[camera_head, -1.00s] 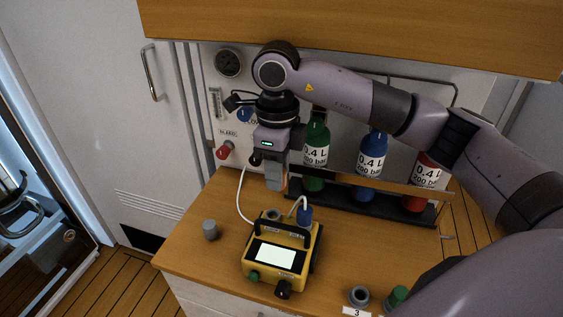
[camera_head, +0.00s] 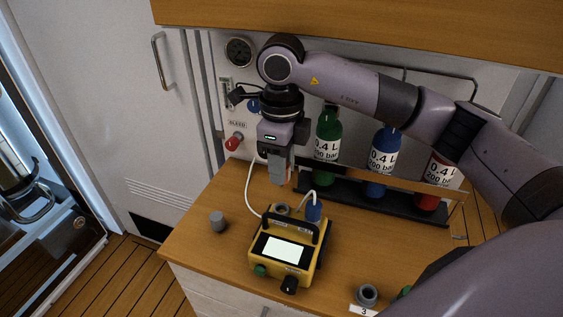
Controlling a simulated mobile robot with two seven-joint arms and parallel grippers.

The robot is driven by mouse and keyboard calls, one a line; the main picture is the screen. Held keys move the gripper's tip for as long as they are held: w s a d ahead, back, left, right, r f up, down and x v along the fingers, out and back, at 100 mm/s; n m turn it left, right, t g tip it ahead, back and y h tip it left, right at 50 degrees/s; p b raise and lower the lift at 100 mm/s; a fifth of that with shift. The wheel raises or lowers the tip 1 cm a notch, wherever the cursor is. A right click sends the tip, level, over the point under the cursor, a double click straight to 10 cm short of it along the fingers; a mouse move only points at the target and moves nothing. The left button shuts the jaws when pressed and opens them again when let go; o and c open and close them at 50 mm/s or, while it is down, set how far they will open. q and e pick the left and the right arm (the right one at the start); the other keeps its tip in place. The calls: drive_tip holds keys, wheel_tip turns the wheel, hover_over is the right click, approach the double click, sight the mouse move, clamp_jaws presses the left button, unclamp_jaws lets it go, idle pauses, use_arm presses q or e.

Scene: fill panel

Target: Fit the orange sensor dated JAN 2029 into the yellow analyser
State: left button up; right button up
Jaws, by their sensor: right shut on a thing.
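The yellow analyser (camera_head: 308,268) stands on the wooden counter with its lit screen facing me. It has a black handle, and a round grey socket (camera_head: 282,209) shows behind the handle. My right gripper (camera_head: 279,172) hangs pointing down above and behind the analyser, apart from it. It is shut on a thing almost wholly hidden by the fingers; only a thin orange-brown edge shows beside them. No date can be read on it. My left gripper is not in view.
A blue fitting (camera_head: 313,212) with a white hose stands at the analyser's back right. A grey cap (camera_head: 217,221) stands left on the counter (camera_head: 200,251). A grey cup (camera_head: 367,294) sits at the front right. Green, blue and red bottles (camera_head: 381,160) stand behind in a rack.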

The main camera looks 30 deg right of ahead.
drive_tip(key=shift+f+b, duration=1.9)
drive_tip(key=shift+f, duration=0.8)
drive_tip(key=shift+f+b, duration=1.35)
drive_tip(key=shift+f, duration=0.05)
drive_tip(key=o, duration=1.1)
drive_tip(key=shift+r, duration=0.1)
